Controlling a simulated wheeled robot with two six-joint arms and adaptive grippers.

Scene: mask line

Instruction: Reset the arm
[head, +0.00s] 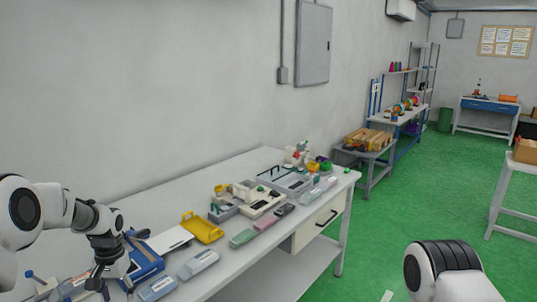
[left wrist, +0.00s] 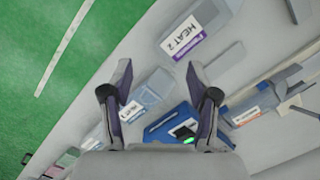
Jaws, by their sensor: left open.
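My left arm comes in from the left in the head view, with its left gripper (head: 112,270) pointing down over the near end of the workbench (head: 240,172). In the left wrist view the left gripper (left wrist: 158,85) has its two fingers spread apart, with nothing between them. A blue case (head: 146,260) lies beside the gripper; it also shows in the left wrist view (left wrist: 168,125). A labelled pack reading HEAT 2 (left wrist: 197,30) lies beyond the fingertips. Part of my right arm (head: 445,272) shows at the lower right of the head view; its gripper is out of frame.
A yellow tray (head: 201,229), a white board (head: 168,240) and several pale, green and pink packs line the bench. A grey tray (head: 287,180) stands at its far end. Green floor (head: 400,215) lies open to the right, with shelves and tables behind.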

